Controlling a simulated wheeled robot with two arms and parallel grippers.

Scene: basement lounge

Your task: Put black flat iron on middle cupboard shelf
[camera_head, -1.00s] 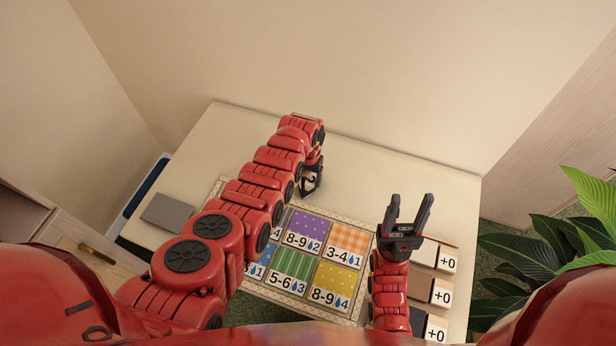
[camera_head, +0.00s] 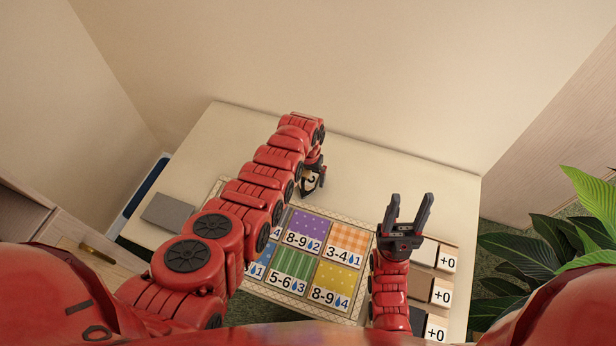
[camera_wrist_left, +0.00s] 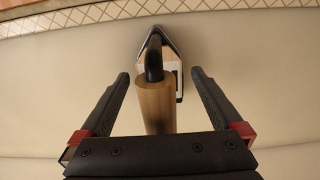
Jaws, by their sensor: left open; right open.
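The flat iron (camera_wrist_left: 157,62) shows in the left wrist view, with a dark pointed base, a black curved bracket and a light wooden handle (camera_wrist_left: 156,104). It lies on the pale table. My left gripper (camera_wrist_left: 160,78) is open, with one finger on each side of the iron and visible gaps to both. In the head view my left gripper (camera_head: 313,180) is low over the back of the table, and the arm hides the iron there. No cupboard shelf can be identified for certain.
A patterned board (camera_head: 292,282) with coloured numbered squares lies on the table (camera_head: 400,168). Boxes marked +0 (camera_head: 440,292) line its right. A grey slab (camera_head: 168,212) lies at left. Wooden furniture with a brass handle (camera_head: 97,253) is lower left; a plant (camera_head: 560,240) stands right.

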